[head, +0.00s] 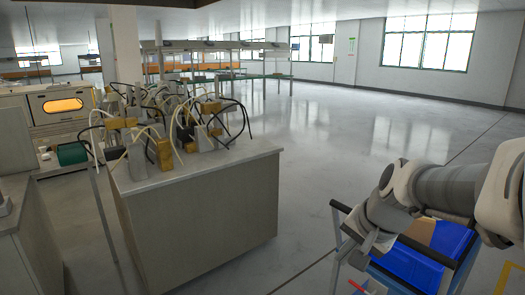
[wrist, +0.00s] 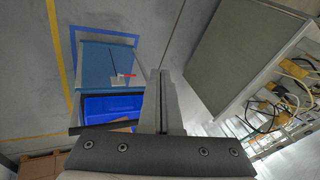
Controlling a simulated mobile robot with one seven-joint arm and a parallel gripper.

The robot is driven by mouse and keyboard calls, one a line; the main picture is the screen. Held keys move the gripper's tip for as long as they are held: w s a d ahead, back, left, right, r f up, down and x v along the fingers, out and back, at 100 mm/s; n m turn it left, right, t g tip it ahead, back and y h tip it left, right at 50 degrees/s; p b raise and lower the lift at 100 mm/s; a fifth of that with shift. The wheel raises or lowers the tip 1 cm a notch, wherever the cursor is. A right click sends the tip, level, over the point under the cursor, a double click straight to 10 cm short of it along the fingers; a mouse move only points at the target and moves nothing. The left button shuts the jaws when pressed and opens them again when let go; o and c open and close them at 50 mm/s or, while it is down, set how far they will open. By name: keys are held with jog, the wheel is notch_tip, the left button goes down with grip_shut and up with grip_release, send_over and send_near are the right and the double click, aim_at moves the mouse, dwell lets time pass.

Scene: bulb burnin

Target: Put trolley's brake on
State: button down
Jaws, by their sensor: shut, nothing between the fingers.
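The trolley (wrist: 100,62) shows in the wrist view as a blue-grey frame and top with a blue bin (wrist: 103,106) in it. A small red lever (wrist: 127,75) with a dark rod lies on its top face; I take it to be the brake. In the head view the trolley is at the lower right, partly hidden by my arm, with its blue bin (head: 430,240) and the red lever (head: 355,286) near the bottom edge. My gripper (wrist: 163,78) is shut and empty, to the right of the red lever in the wrist view and apart from it.
A grey cabinet (head: 205,220) with lamps and cables on top stands left of the trolley. Open floor (head: 330,130) lies behind them. Blue tape (wrist: 74,45) borders the trolley, and a yellow floor line (wrist: 58,50) runs beside it.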

jog(key=s+a+r+n+h+p, duration=0.1)
jog(key=s+r+n, duration=0.1)
jog(key=s+n, duration=0.2)
jog(key=s+a+r+n+p, duration=0.1)
jog(key=s+n, duration=0.3)
jog(key=s, duration=0.7)
jog(key=shift+s+r+h, duration=0.2)
jog(key=shift+r+h, duration=0.2)
jog(key=shift+r, duration=0.35)
